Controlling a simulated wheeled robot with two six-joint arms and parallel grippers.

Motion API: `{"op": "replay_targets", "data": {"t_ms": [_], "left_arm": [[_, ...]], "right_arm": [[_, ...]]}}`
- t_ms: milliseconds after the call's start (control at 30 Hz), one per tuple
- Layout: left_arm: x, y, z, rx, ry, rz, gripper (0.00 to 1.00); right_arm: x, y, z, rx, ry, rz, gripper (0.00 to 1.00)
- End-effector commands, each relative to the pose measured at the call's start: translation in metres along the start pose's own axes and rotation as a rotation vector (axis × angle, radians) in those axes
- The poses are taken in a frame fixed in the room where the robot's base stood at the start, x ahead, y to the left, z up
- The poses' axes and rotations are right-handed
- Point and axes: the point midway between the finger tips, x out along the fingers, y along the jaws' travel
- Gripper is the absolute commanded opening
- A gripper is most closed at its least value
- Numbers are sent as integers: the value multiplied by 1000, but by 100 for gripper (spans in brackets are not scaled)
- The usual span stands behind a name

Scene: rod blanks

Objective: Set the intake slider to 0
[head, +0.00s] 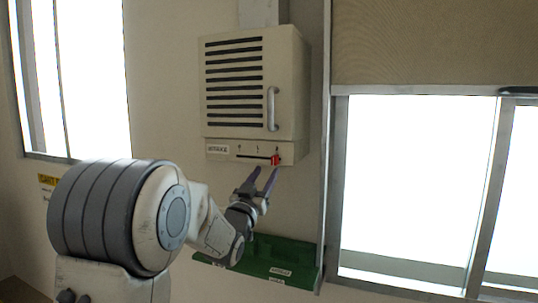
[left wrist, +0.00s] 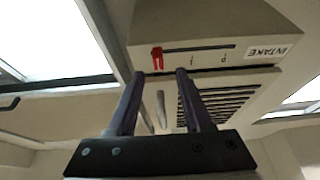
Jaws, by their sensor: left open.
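The intake slider is a red knob (head: 275,160) at the right end of a dark slot on the lower panel (head: 228,158) of a beige wall unit. The small marks above the slot are too small to read surely in the head view. In the left wrist view the red knob (left wrist: 157,57) is at the left end of the slot, with the INTAKE label (left wrist: 267,52) far right. My left gripper (head: 264,177) is open just below the knob. In the left wrist view its fingertips (left wrist: 161,73) stand on either side below the knob, apart from it. My right gripper is not in view.
The wall unit (head: 291,90) has dark vent slats and a metal handle (head: 271,108) above the slider panel. A green shelf (head: 255,263) with white labels is below. A metal-framed window (head: 420,180) is at right, and another bright window at left.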

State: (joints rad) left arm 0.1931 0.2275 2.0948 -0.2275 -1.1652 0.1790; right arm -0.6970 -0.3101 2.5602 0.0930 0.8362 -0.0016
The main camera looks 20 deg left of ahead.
Motion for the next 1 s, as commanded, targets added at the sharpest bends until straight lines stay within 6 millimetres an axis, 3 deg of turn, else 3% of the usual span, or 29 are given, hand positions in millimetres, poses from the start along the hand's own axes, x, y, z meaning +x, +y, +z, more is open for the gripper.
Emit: {"op": "replay_targets", "data": {"t_ms": [33,300,700,733,800,867,1000], "left_arm": [[14,3,-4,-3,-3,4,50],[53,5,-2,-3,-3,5,50],[59,1,1,-1,-2,1,50],[59,1,1,-1,-2,1,46],[59,1,1,-1,-2,0,19],[59,0,1,-1,-2,0,0],[59,0,0,-1,-2,0,0]], "right_arm": [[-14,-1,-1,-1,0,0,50],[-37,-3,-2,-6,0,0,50],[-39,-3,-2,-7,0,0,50],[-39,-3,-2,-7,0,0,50],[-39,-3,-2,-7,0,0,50],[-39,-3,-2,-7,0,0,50],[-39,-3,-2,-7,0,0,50]]}}
